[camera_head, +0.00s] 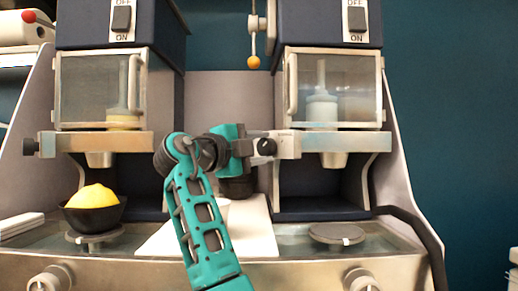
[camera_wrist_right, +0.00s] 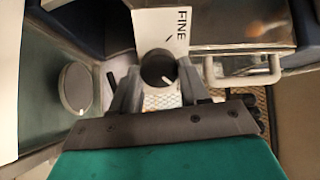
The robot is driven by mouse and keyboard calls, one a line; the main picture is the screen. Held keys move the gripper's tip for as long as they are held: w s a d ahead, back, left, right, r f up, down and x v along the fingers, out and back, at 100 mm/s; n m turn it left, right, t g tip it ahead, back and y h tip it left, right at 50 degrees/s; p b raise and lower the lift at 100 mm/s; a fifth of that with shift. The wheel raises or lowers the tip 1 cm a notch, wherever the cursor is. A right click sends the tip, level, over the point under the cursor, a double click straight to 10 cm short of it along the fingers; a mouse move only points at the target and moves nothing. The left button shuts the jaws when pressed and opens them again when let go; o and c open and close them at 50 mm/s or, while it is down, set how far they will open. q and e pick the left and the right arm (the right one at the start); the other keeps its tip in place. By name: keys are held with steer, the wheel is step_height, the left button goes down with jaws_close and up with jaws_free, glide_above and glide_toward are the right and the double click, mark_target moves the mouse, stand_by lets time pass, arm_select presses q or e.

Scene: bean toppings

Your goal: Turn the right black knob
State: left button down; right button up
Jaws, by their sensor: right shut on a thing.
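The right black knob (camera_head: 267,146) sits on the left end of the right machine's metal bar. In the right wrist view the round black knob (camera_wrist_right: 156,68) with a white pointer mark lies between the fingertips, in front of a white plate marked FINE (camera_wrist_right: 180,25). My right gripper (camera_head: 257,146) reaches it from the left and is shut on it; it also shows in the right wrist view (camera_wrist_right: 158,78). The teal arm hides part of the area behind it. My left gripper is not in view.
The left machine has its own black knob (camera_head: 30,147). A black bowl (camera_head: 94,217) with yellow contents stands on the left scale. The right round plate (camera_head: 337,234) is empty. A white board (camera_head: 259,235) lies in the middle, behind my arm.

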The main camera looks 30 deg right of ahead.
steer(key=o, duration=1.1)
steer(key=shift+c, duration=0.2)
steer(key=v, duration=1.3)
steer(key=shift+p, duration=0.45)
steer(key=shift+f, duration=0.1)
